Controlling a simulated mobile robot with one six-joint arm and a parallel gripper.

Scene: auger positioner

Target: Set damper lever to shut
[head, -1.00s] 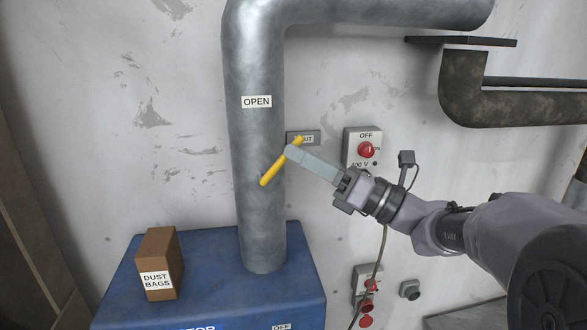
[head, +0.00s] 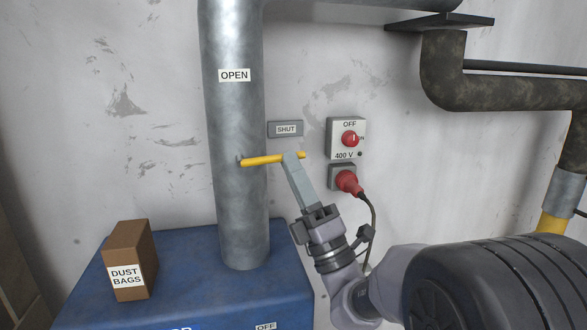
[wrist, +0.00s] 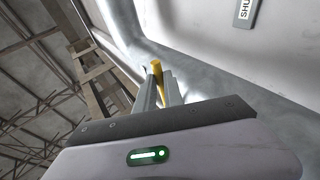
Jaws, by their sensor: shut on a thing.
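The yellow damper lever (head: 262,160) sticks out to the right from a pivot on the vertical grey duct (head: 231,205). It lies nearly level, its free end tipped slightly up. My gripper (head: 291,160) is shut on the lever near its free end. In the wrist view the lever's yellow end (wrist: 157,68) shows between the fingers of my gripper (wrist: 158,88). The SHUT label (head: 286,129) is on the wall just above the lever's free end. The OPEN label (head: 234,75) is on the duct above the pivot.
A switch box (head: 345,139) and a red plug in its socket (head: 346,180) are on the wall right of my gripper, with a cable hanging close to my wrist. A dust bags box (head: 132,260) stands on the blue collector (head: 190,290) below.

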